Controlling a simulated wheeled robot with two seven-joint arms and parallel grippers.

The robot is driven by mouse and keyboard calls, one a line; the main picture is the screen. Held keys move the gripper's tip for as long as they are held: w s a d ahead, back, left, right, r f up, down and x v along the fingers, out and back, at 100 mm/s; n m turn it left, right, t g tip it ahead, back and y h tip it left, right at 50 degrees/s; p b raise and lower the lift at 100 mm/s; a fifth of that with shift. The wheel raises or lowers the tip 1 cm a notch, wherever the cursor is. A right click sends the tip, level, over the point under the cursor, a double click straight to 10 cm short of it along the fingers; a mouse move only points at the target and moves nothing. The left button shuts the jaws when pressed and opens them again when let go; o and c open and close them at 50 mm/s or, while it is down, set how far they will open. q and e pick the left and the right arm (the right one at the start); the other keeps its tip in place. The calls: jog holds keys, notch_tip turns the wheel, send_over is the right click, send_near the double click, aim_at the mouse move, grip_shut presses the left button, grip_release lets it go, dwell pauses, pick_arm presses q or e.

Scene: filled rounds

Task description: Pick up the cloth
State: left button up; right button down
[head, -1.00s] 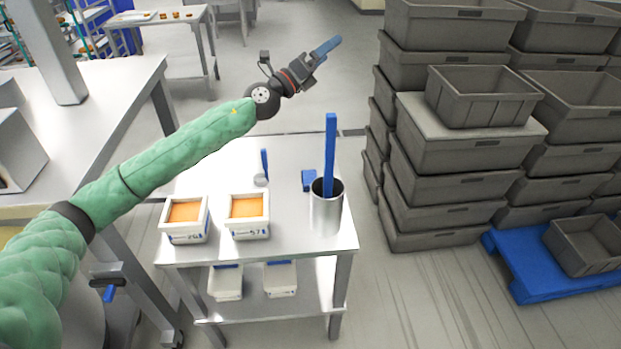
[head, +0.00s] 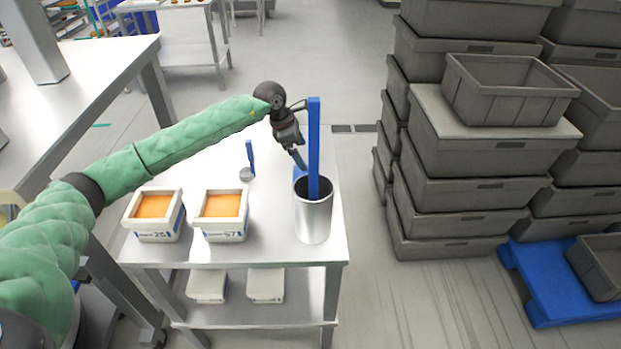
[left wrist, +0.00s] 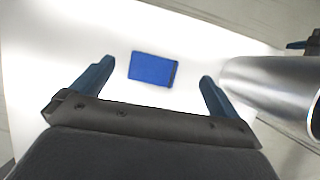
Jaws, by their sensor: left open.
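The cloth (left wrist: 152,69) is a small blue folded rectangle lying flat on the white-lit table top in the left wrist view. In the head view it is mostly hidden behind my left gripper (head: 299,160) and the tall blue handle. My left gripper points down over the table behind the metal canister. In the left wrist view its two blue fingers (left wrist: 155,88) are spread wide and empty, with the cloth beyond and between them, apart from both.
A metal canister (head: 313,222) holding a tall blue bar (head: 314,140) stands close to the cloth, right of the fingers. Two white boxes with orange contents (head: 155,213) (head: 221,214) stand at the table's front left. A blue-handled tool (head: 249,158) lies behind them. Grey crates (head: 470,150) are stacked right.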

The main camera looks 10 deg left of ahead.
aim_at(301, 175)
pick_arm(q)
jog(key=shift+a+f+g+y, duration=0.3)
jog(key=shift+a+f+y, duration=0.4)
jog(key=shift+a+f, duration=0.25)
jog(key=shift+f, duration=0.25)
jog(key=shift+p+x, duration=0.4)
jog(key=shift+x, duration=0.8)
jog(key=p+x, duration=0.1)
jog(key=x, duration=0.1)
jog(key=p+x, duration=0.1)
jog(key=x, duration=0.2)
jog(key=shift+a+f+p, duration=0.1)
jog(key=shift+a+p, duration=0.1)
jog(key=shift+p, duration=0.1)
jog(key=c, duration=0.8)
pick_arm(e)
notch_tip(301, 175, down, 13)
jog(key=d, duration=0.1)
jog(key=shift+d, duration=0.2)
